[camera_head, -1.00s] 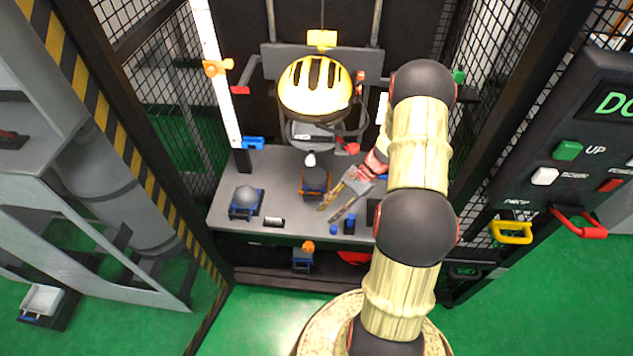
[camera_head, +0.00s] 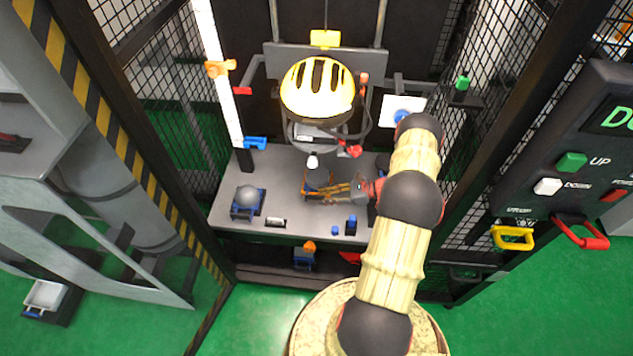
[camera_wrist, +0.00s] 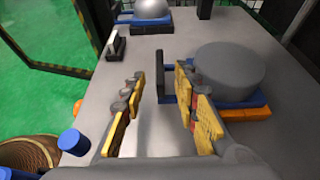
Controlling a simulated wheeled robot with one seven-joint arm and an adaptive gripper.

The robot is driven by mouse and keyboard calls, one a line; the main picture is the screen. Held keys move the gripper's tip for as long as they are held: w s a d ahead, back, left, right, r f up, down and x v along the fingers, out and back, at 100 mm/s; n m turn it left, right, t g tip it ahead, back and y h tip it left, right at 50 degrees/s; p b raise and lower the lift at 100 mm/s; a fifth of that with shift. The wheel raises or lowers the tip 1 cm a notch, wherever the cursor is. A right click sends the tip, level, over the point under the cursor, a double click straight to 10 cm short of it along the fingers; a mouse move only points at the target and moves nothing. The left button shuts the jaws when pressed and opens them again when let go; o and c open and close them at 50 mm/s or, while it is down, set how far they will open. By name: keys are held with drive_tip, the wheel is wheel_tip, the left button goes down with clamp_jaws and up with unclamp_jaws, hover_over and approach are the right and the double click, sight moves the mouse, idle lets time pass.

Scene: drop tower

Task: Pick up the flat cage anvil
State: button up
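The flat cage anvil (camera_head: 316,178) is a dark grey flat-topped cylinder on a blue and orange base, standing on the tower's grey table. In the wrist view the flat anvil (camera_wrist: 230,68) is large, just right of my fingers, with a dark upright handle-like piece on its near left side. My gripper (camera_head: 333,192) reaches in from the right, low over the table. Its yellow fingers (camera_wrist: 158,95) are apart with nothing clamped between them. The upright piece shows between and beyond the fingertips; whether the right finger touches it I cannot tell.
A domed anvil (camera_head: 248,197) on a blue base stands at the table's left. A small black and white block (camera_head: 275,222) and blue pieces (camera_head: 351,226) lie near the front edge. A yellow helmet (camera_head: 317,88) hangs above the table. Mesh cage walls stand on both sides.

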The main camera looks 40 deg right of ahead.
sight(315, 197)
drive_tip(key=b+x, duration=0.2)
drive_tip(key=x, duration=0.3)
drive_tip(key=shift+s+d, duration=0.1)
drive_tip(key=shift+c, duration=0.6)
clamp_jaws()
idle(0.4)
drive_tip(key=shift+r, duration=0.15)
